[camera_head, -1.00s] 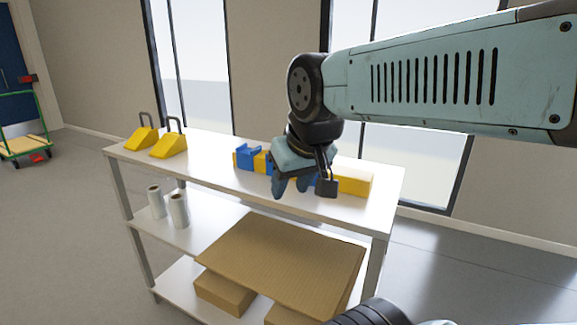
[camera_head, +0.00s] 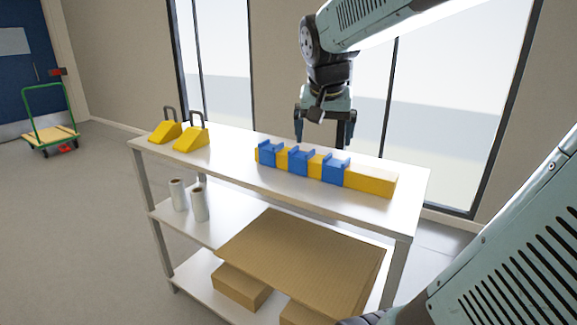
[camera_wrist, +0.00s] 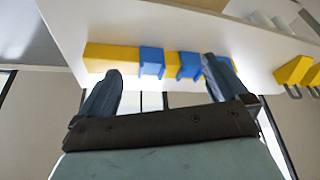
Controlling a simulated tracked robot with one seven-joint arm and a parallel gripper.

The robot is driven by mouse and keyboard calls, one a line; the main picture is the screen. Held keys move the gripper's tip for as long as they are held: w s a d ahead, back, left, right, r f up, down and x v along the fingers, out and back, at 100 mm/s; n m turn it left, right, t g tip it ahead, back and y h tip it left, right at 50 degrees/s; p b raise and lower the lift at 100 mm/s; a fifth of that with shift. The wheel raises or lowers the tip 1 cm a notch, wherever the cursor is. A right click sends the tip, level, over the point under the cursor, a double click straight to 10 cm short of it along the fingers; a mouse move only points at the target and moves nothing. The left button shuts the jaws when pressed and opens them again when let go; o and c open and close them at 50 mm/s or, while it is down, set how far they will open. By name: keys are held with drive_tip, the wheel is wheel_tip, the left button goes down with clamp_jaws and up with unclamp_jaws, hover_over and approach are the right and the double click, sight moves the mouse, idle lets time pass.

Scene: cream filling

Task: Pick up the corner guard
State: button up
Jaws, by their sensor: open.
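Three blue corner guards sit in a row over a yellow bar (camera_head: 370,181) on the white table top: a left one (camera_head: 269,152), a middle one (camera_head: 300,160) and a right one (camera_head: 335,170). My gripper (camera_head: 322,132) is open and empty, raised above and behind the row. In the wrist view my gripper's fingers (camera_wrist: 162,70) stand wide apart. One blue guard (camera_wrist: 151,62) shows between them, and another (camera_wrist: 187,66) lies near the right finger. The third guard is mostly hidden behind that finger.
Two yellow wedge blocks with dark handles (camera_head: 190,140) stand at the table's left end. Windows rise behind the table. A green trolley (camera_head: 48,137) stands far left.

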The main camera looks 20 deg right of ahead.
drive_tip(key=w+d+m+g+h, duration=0.1)
drive_tip(key=w+d+m+h, duration=0.1)
drive_tip(key=w+d+m, duration=0.5)
drive_tip(key=n, duration=0.2)
approach(336, 163)
drive_tip(key=shift+w+d+f+y, duration=0.15)
drive_tip(key=shift+d+f, duration=0.15)
drive_tip(key=shift+d, duration=0.15)
drive_tip(key=shift+w+d+f+y, duration=0.15)
drive_tip(key=shift+d+f, duration=0.15)
drive_tip(key=shift+d, duration=0.15)
drive_tip(key=shift+a+x, duration=0.2)
drive_tip(key=shift+x, duration=1.1)
drive_tip(key=shift+a+x, duration=0.15)
drive_tip(key=shift+x, duration=1.2)
drive_tip(key=shift+w+f, duration=0.1)
drive_tip(key=shift+c, duration=0.3)
drive_tip(key=c, duration=1)
